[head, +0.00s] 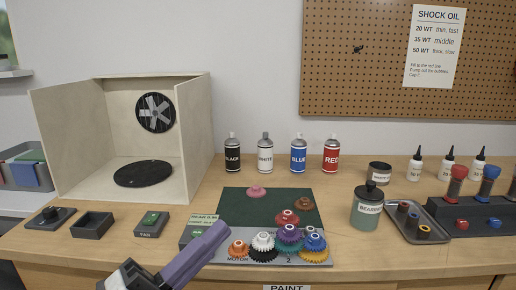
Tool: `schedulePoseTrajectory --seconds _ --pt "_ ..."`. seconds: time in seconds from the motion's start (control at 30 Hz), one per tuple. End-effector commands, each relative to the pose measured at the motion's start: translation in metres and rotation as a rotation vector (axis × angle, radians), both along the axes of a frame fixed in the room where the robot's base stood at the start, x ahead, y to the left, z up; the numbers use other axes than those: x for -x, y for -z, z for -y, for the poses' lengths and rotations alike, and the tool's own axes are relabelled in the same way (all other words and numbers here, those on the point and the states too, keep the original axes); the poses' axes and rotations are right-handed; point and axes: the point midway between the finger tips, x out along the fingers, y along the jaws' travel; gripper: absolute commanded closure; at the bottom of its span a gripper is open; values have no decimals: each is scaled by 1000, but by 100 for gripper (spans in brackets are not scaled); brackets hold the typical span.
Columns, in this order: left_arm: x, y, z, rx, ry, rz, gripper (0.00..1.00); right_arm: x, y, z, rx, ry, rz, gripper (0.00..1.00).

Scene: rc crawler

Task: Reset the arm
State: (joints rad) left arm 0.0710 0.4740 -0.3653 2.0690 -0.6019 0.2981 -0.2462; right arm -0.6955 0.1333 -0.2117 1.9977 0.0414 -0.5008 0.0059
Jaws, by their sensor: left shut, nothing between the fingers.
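My left gripper (218,234) reaches in from the bottom left, its long purple-grey fingers pointing up and to the right. It is shut and empty. Its tip shows in front of the green label card (200,229) and the left end of the gear plate (228,259), hiding parts of them. I cannot tell how far it is above the table. My right gripper is not in view.
Several coloured gears (289,237) stand on the plate, in front of a dark green mat (240,203). A spray booth (73,150), paint cans (298,157), a bearing jar (366,211) and a grey tray (437,233) stand around on the wooden bench (345,258).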

Motion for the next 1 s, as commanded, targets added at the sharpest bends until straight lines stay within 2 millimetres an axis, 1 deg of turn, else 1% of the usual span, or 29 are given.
schedulePoseTrajectory --seconds 0.03,0.07,0.1,0.17,0.2,0.23,0.27,0.3,0.37,0.4,0.47,0.5,0.6,0.7,0.73,0.83,1.0 --pt "-11 38 -15 110 -55 -196 100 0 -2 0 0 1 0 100" --pt "-16 58 -24 166 -85 -295 100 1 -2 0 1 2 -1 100" --pt "-19 87 -34 230 -124 -416 100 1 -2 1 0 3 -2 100" --pt "-19 128 -48 317 -180 -582 100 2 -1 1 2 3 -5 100" --pt "-15 155 -55 370 -213 -684 100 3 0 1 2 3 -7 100" --pt "-11 175 -60 407 -239 -760 100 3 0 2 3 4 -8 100" --pt "-5 195 -65 442 -266 -833 100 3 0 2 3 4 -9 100" --pt "4 222 -70 490 -301 -929 100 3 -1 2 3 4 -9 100" --pt "22 261 -77 558 -354 -1073 100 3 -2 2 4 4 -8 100" --pt "37 287 -80 602 -390 -1167 100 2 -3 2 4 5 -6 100" --pt "62 323 -84 664 -443 -1301 100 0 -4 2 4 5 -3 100" --pt "80 344 -85 703 -476 -1382 100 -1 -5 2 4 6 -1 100" --pt "121 384 -86 781 -548 -1551 100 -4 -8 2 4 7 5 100" --pt "152 409 -85 831 -598 -1664 100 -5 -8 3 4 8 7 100" --pt "159 414 -85 843 -607 -1688 100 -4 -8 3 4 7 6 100" --pt "172 423 -84 864 -629 -1735 100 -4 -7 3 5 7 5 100" --pt "174 424 -84 867 -632 -1741 100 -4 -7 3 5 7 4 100"
